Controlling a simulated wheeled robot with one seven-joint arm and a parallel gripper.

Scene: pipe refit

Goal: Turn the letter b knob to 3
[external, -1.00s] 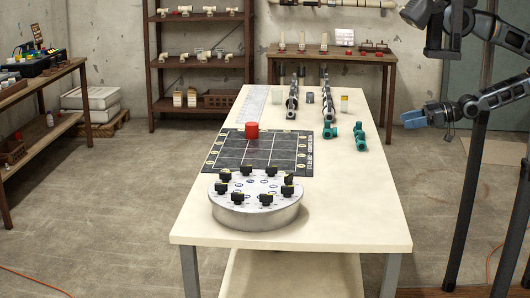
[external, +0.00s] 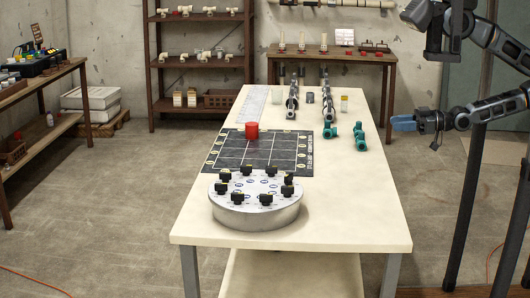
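A round silver drum (external: 256,214) stands near the front of the white table (external: 325,215). Several black knobs ring its top, one of them a knob (external: 266,199) at the front. The letters and numbers are too small to read, so I cannot tell which knob is b or where it points. My gripper (external: 403,123), with blue fingers, is in the air at the table's right edge, well away from the drum and behind it to the right. The fingers appear side-on and I cannot tell whether they are apart; nothing shows held.
Green pipe fittings (external: 358,135) and grey pipe pieces (external: 293,102) stand further back. The table's right front is clear. Shelves line the walls.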

